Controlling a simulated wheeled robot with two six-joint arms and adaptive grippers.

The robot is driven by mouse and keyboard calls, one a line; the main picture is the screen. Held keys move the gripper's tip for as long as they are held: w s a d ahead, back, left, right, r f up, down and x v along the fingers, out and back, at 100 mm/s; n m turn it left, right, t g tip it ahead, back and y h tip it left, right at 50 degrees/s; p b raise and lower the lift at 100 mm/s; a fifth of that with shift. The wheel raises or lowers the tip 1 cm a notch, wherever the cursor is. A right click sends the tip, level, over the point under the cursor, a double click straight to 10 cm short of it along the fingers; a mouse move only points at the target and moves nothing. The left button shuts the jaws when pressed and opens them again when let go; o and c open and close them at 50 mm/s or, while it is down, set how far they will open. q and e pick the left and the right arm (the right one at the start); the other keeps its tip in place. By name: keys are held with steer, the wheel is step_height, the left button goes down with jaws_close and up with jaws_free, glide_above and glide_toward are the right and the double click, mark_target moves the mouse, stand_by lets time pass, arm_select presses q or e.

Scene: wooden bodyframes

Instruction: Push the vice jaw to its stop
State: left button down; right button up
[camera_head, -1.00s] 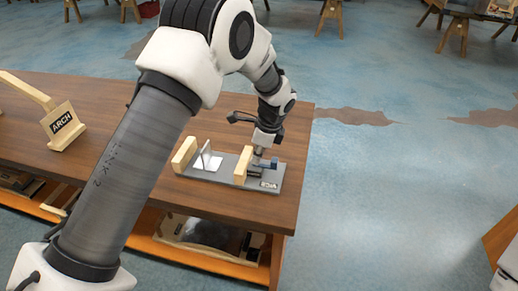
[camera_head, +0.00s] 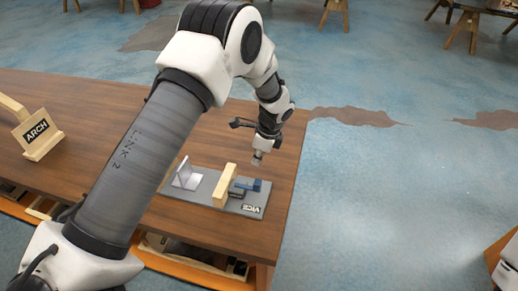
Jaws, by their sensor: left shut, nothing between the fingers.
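The vice is a grey base plate (camera_head: 201,195) with a "VICE" label on the wooden table. Its wooden jaw (camera_head: 225,185) stands upright near the right part of the plate, with a blue and dark part (camera_head: 246,187) just right of it. A pale metal bracket (camera_head: 187,177) stands left of the jaw, with a clear gap between them. My left gripper (camera_head: 257,158) is shut and empty, above and behind the blue part, apart from the jaw. My right gripper is not in view.
The brown table (camera_head: 270,217) ends just right of the vice. A wooden block labelled "ARCH" (camera_head: 38,133) stands at the far left of the table. A shelf with items lies below the tabletop. Blue floor is open to the right.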

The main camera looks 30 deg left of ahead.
arm_select(q)
steer(key=x, duration=0.3)
steer(key=p+x, duration=0.1)
steer(key=shift+w+f, duration=0.15)
steer(key=shift+w, duration=0.15)
steer(key=a, duration=0.1)
steer(key=a+p, duration=0.1)
steer(key=a, duration=0.1)
steer(key=shift+s+a+f+p, duration=0.15)
steer(key=shift+s+f+p, duration=0.15)
steer(key=shift+s+f, duration=0.1)
steer(key=shift+s+a, duration=0.25)
steer(key=shift+a, duration=0.25)
steer(key=shift+w+f, duration=0.15)
steer(key=shift+f, duration=0.05)
steer(key=shift+d, duration=0.1)
steer(key=s+a, duration=0.1)
steer(key=a, duration=0.6)
steer(key=s+a, duration=0.1)
steer(key=a, duration=0.2)
steer(key=shift+s+a+r+p, duration=0.1)
steer(key=shift+s+a+p, duration=0.2)
steer(key=shift+p, duration=0.05)
steer(key=shift+w, duration=0.1)
